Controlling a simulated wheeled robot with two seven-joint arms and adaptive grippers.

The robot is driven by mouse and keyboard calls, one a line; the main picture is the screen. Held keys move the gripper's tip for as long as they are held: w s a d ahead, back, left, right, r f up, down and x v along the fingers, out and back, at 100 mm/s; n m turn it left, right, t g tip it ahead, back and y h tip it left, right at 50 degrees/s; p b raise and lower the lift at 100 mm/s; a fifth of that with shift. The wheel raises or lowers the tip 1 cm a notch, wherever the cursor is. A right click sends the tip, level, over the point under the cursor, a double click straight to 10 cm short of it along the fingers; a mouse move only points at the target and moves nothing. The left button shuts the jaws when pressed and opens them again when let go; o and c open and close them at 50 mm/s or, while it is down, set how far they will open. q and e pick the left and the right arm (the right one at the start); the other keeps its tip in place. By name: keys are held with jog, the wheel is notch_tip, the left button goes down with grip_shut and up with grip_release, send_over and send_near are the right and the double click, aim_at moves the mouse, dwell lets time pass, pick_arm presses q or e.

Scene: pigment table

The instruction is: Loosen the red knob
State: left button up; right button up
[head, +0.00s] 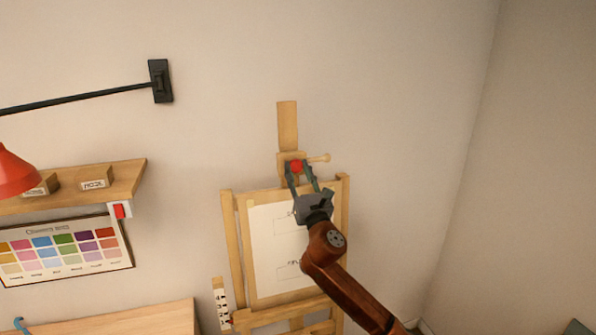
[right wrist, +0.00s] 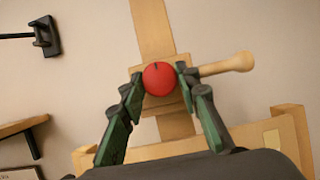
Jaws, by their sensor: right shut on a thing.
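The red knob (head: 296,166) sits on a wooden block (head: 284,157) on the mast (head: 288,125) of a wooden easel. In the right wrist view the knob (right wrist: 160,78) is round, with a short dark mark near its top edge. My right gripper (head: 300,172) reaches up from below, one finger on each side of the knob. In the right wrist view my right gripper (right wrist: 159,80) is shut on the knob, its fingertips at the knob's left and right sides. My left gripper is in neither view.
A wooden peg (head: 319,158) sticks out right of the knob, close to the right finger. The easel holds a white sheet (head: 272,250) below. A shelf (head: 120,180), red lamp (head: 14,172) and wall bracket (head: 160,81) are to the left. The wall right of the easel is bare.

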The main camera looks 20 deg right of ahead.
jog(key=shift+c, duration=0.7)
jog(key=shift+m+h, duration=0.4)
jog(key=shift+m, duration=0.1)
jog(key=m+h, duration=0.1)
jog(key=m, duration=0.1)
jog(key=m+h, duration=0.1)
jog(key=m, duration=0.1)
jog(key=shift+a+m+h, duration=0.2)
jog(key=shift+m+h, duration=0.1)
jog(key=shift+h, duration=0.1)
jog(key=m+g+h, duration=0.1)
jog(key=m, duration=0.1)
jog(key=m+h+p, duration=0.1)
jog(key=m, duration=0.2)
jog(key=m+g+h+p, duration=0.1)
jog(key=m, duration=0.1)
jog(key=shift+a+r+m+g+h, duration=0.2)
jog(key=shift+m+g+h, duration=0.1)
jog(key=shift+m, duration=0.1)
jog(key=m+g+h+p, duration=0.1)
jog(key=m+g+p, duration=0.1)
jog(key=m, duration=0.3)
jog(key=shift+r, duration=0.2)
jog(key=m+g+p, duration=0.2)
jog(key=m, duration=0.2)
jog(key=shift+m+g+p, duration=0.3)
jog(key=shift+m, duration=0.1)
jog(key=o, duration=1.2)
jog(key=shift+c, duration=0.2)
